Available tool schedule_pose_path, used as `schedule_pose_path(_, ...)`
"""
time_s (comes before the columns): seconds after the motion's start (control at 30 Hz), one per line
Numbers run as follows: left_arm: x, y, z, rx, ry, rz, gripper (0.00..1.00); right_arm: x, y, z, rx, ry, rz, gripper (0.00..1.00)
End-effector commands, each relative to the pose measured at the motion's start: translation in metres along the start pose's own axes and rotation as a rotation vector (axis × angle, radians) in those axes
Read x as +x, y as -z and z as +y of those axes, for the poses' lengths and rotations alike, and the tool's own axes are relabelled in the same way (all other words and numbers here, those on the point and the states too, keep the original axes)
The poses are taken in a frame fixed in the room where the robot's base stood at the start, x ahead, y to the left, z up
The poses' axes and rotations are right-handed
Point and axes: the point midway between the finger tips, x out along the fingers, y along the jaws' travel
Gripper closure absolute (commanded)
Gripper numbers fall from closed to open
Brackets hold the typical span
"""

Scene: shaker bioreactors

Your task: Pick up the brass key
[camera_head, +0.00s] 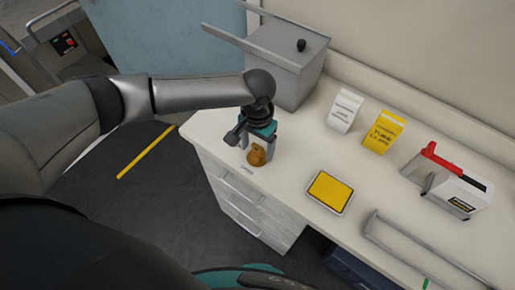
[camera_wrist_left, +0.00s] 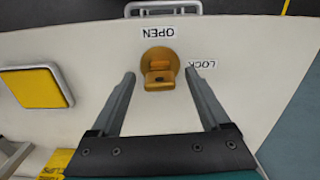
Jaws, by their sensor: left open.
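The brass key (camera_head: 256,155) stands at the left end of the white counter, close to its front edge. In the left wrist view the key (camera_wrist_left: 159,77) has a round base and a raised tab with a small hole. My left gripper (camera_head: 258,150) is over the key, pointing down. In the left wrist view its two fingers (camera_wrist_left: 160,79) are open, one on each side of the key, with gaps between. Contact with the key does not show. My right gripper is not in view.
A yellow pad in a pale frame (camera_head: 330,192) lies right of the key. A grey lidded box (camera_head: 285,60) stands behind my gripper. White (camera_head: 345,110) and yellow (camera_head: 383,132) cartons and a red-and-white device (camera_head: 447,185) stand further right. A metal rail (camera_head: 420,252) runs along the front edge.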

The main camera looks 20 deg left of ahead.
Motion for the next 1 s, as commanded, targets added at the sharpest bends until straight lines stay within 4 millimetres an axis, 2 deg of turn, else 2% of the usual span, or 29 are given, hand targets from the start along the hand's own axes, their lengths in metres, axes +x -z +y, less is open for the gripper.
schedule_pose_path(0.1,0.0087,-0.0002,0.0000,0.001,0.001,0.000,0.20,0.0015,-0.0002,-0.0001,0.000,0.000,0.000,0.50)
schedule_pose_path(0.33,0.0088,0.0000,0.0000,0.001,0.001,0.001,0.21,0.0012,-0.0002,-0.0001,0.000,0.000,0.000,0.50)
schedule_pose_path(1.0,0.0082,0.0002,-0.0001,0.001,0.001,0.001,0.96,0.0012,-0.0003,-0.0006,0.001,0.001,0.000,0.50)
